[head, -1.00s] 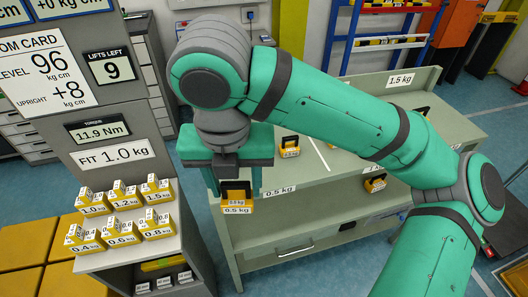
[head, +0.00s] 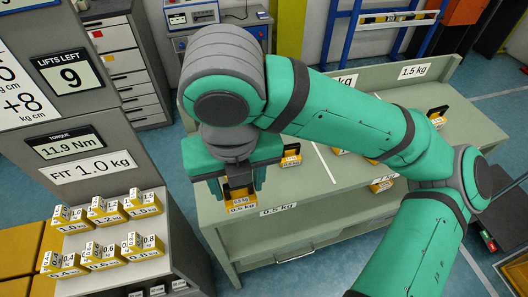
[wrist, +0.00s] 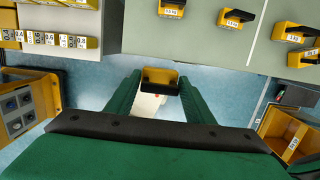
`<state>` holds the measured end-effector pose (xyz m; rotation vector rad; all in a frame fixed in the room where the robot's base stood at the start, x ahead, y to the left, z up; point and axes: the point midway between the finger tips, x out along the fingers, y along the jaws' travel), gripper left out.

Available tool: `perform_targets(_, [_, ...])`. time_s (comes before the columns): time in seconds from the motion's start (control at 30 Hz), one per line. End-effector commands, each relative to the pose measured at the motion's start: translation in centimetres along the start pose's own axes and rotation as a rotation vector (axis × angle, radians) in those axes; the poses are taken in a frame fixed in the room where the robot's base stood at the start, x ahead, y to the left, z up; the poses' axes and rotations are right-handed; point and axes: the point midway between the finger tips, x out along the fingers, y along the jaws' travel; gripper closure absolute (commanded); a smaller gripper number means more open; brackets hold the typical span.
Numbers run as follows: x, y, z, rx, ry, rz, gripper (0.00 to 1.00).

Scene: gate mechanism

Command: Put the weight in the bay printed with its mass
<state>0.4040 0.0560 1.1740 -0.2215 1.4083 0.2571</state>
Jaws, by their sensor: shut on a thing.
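My gripper (head: 241,188) is shut on a yellow weight (head: 239,207) with a black handle and a printed 0.5 kg label. It holds the weight upright by the near left edge of the green bench (head: 240,238). In the wrist view the weight (wrist: 160,77) sits between both green fingers, with blue floor below it. A 0.5 kg bay label (head: 278,209) is on the bench's front edge, just right of the weight. A 1.5 kg bay label (head: 413,71) is at the bench's back right. My arm hides part of the bench and other labels.
A grey panel (head: 95,120) at left reads FIT 1.0 kg, torque 11.9 Nm and lifts left 9. Several labelled yellow blocks (head: 103,213) sit on its ledge.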

Motion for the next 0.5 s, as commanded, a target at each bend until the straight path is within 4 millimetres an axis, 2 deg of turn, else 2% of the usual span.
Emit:
perform_targets(0.17, [1.3, -1.4, 1.6, 0.0, 0.003, 0.003, 0.91])
perform_targets(0.5, [5.2, -6.2, 6.0, 0.001, 0.003, 0.004, 0.91])
